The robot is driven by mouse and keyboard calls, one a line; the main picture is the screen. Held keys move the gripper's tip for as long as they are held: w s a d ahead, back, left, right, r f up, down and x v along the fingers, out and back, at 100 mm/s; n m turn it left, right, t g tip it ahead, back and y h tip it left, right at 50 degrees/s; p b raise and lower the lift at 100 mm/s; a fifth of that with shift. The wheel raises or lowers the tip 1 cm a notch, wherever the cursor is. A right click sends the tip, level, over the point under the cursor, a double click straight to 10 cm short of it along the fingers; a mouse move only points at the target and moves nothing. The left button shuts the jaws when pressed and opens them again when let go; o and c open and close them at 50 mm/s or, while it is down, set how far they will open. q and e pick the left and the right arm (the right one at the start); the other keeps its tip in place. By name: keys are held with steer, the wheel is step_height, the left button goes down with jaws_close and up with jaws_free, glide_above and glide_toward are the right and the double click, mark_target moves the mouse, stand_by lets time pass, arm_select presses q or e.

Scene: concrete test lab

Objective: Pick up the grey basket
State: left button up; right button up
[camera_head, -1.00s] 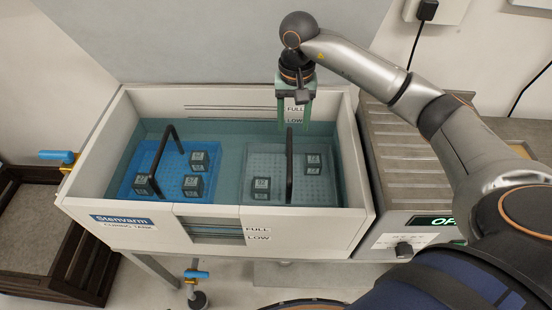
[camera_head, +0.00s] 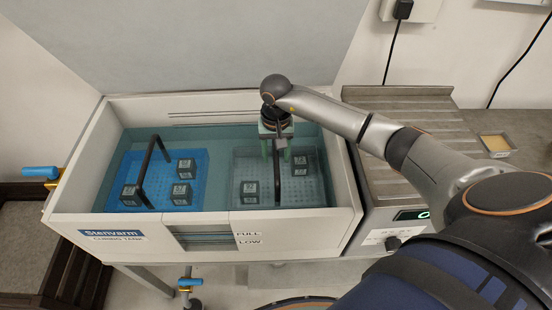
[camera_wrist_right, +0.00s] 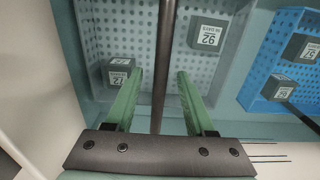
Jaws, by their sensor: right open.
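The grey basket (camera_head: 308,196) is a perforated tray under the water in the right half of the curing tank. In the right wrist view the basket (camera_wrist_right: 222,68) lies below my fingers. My right gripper (camera_head: 274,150) is above the basket at the handle's far end. In the wrist view its green fingers (camera_wrist_right: 157,88) are open, one on each side of the handle (camera_wrist_right: 163,60), with gaps between. My left gripper is not in view.
A blue basket (camera_head: 163,160) with its own dark handle and cubes is in the tank's left half. The tank's pale walls (camera_head: 350,205) surround both.

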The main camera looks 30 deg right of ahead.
steer(key=shift+f, duration=0.15)
jaws_close()
stand_by(0.4)
stand_by(0.9)
steer(key=shift+w, duration=0.1)
